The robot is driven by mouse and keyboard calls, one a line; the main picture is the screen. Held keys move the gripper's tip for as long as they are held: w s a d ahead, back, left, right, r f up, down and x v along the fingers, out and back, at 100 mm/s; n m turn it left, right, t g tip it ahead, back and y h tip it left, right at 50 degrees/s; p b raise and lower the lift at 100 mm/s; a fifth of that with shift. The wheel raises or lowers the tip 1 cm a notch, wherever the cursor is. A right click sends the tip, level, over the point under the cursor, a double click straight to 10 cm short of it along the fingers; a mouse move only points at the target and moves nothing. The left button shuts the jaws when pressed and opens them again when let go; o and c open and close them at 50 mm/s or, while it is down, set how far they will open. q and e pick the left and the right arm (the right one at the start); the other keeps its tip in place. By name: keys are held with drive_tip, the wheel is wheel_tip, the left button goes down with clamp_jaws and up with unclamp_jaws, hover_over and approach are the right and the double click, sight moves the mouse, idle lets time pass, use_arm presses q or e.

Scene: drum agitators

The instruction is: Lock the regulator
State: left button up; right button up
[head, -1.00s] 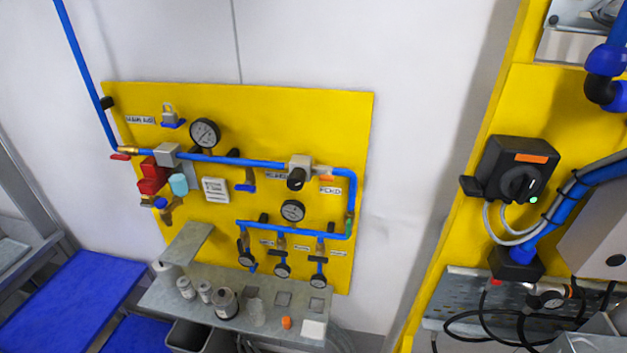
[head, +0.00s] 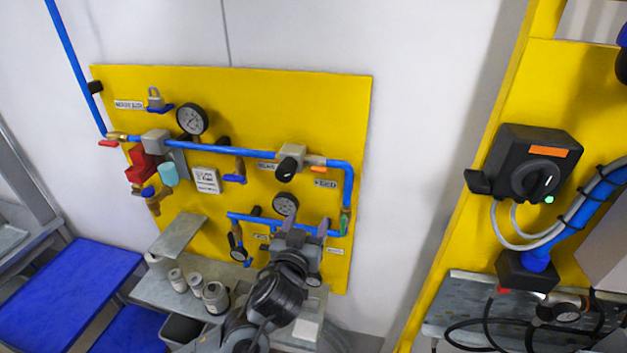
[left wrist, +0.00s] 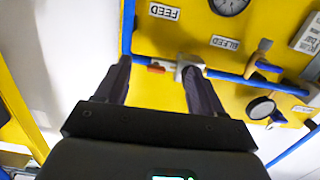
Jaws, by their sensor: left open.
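The regulator (head: 291,161) is a pale block with a black knob on the blue pipe, at the upper right of the yellow panel (head: 240,90). An orange piece (head: 318,169) sits on its right. My left gripper (head: 297,226) is open and empty, below the regulator in the head view and in front of the lower pipe. In the left wrist view, the pale block of the regulator (left wrist: 186,62) shows at the right fingertip, which partly hides it. The orange piece (left wrist: 156,68) appears between the fingertips of the left gripper (left wrist: 157,76). My right gripper is not in view.
A pressure gauge (head: 285,205) is just below the regulator. A padlock (head: 155,99) hangs at the upper left. A grey shelf (head: 150,290) with several small containers juts out below. A black rotary switch (head: 530,170) is on the right panel. White wall lies between.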

use_arm(q)
drive_tip(key=t, duration=0.1)
approach(318, 172)
drive_tip(key=v, duration=0.2)
drive_tip(key=p+x, duration=0.3)
drive_tip(key=x, duration=0.5)
drive_tip(key=shift+w+r, duration=0.15)
drive_tip(key=shift+w, duration=0.1)
drive_tip(key=shift+p+x, duration=0.5)
drive_tip(key=shift+x, duration=0.5)
